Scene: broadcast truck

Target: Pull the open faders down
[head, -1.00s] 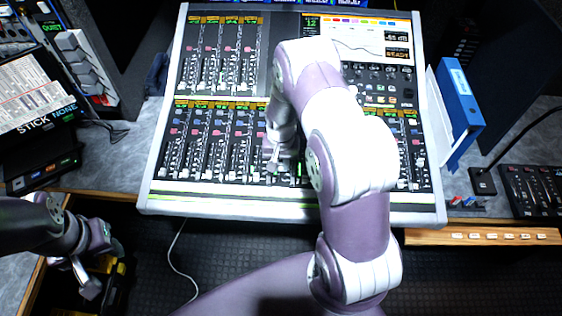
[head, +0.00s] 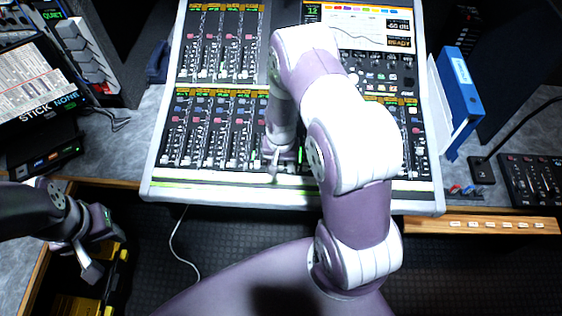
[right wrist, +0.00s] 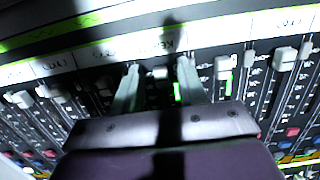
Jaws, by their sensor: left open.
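The mixing console (head: 150,185) fills the middle of the head view, with a lower bank of several faders along its near side. My right gripper (head: 276,170) is low over the near end of this bank. In the right wrist view its two fingers (right wrist: 160,78) stand apart, one on each side of a pale fader cap (right wrist: 160,72); contact cannot be told. A neighbouring fader cap (right wrist: 222,68) has a green light by its slot, and another cap (right wrist: 285,58) sits farther right. My right arm hides part of the bank. My left gripper (head: 90,270) is open and empty, away from the console.
A blue binder (head: 461,100) stands right of the console, beside a small black control panel (head: 532,182). A black and yellow case (head: 115,270) lies under my left gripper. A white cable (head: 174,250) hangs in front of the desk.

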